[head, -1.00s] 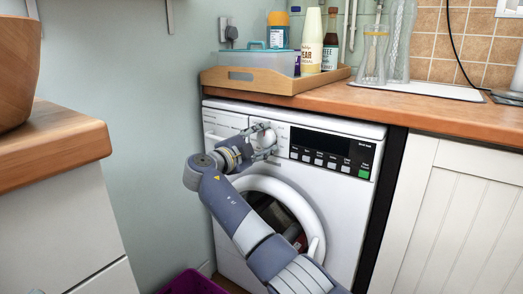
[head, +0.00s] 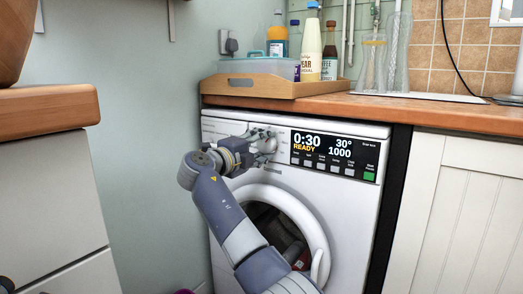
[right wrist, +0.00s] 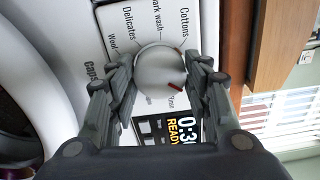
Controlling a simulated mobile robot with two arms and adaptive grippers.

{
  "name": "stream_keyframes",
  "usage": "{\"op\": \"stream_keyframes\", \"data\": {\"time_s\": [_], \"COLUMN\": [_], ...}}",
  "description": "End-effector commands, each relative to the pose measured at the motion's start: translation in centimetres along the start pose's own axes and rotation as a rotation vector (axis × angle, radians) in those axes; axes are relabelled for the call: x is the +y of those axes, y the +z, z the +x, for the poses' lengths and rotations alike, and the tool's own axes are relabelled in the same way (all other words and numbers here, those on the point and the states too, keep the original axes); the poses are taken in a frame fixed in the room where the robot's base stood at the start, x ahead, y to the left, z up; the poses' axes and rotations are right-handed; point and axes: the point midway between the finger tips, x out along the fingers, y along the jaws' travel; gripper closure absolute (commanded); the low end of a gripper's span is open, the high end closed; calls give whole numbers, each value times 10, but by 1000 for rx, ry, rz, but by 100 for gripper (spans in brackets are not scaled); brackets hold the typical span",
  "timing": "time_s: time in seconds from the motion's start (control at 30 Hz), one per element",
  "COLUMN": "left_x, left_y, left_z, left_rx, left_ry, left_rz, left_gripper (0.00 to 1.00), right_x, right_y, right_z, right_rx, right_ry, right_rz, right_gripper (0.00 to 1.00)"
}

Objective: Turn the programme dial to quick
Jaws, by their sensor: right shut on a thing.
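The programme dial is a round silver knob on the washing machine's white control panel (head: 225,127). In the right wrist view the dial (right wrist: 160,68) sits between the two fingers of my right gripper (right wrist: 163,64), which is shut on it. A red mark on the dial points to the lower right, near a partly hidden label. The labels Wool, Delicates, Dark wash and Cottons show around it; I cannot read a quick label. In the head view my right gripper (head: 266,141) covers most of the dial. The lit display (head: 336,150) reads 0:30, READY, 30° and 1000.
The round door (head: 285,225) is below the panel. A worktop (head: 440,115) above carries a wooden tray (head: 245,88) with bottles and a box, and glass vessels (head: 378,60). A cabinet (head: 465,210) stands right, a drawer unit (head: 55,200) left.

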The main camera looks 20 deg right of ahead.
Motion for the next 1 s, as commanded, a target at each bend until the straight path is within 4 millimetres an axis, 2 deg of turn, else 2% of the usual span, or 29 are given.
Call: {"op": "stream_keyframes", "data": {"time_s": [0.47, 0.5, 0.6, 1.0], "left_x": [0, 0, 0, 0], "left_y": [-1, -1, -1, -1], "left_z": [1, 1, 1, 0], "left_rx": [6, 6, 6, 4], "left_ry": [2, 2, 2, 1], "left_rz": [0, 0, 0, 1], "left_gripper": [60, 60, 60, 60], "right_x": [1, 1, 1, 0], "right_y": [0, 0, 0, 0], "right_z": [0, 0, 0, -5], "right_rx": [0, 0, 0, -1], "right_ry": [3, 3, 3, 1], "right_rz": [16, 16, 16, 16], "right_gripper": [78, 52, 34, 34]}}
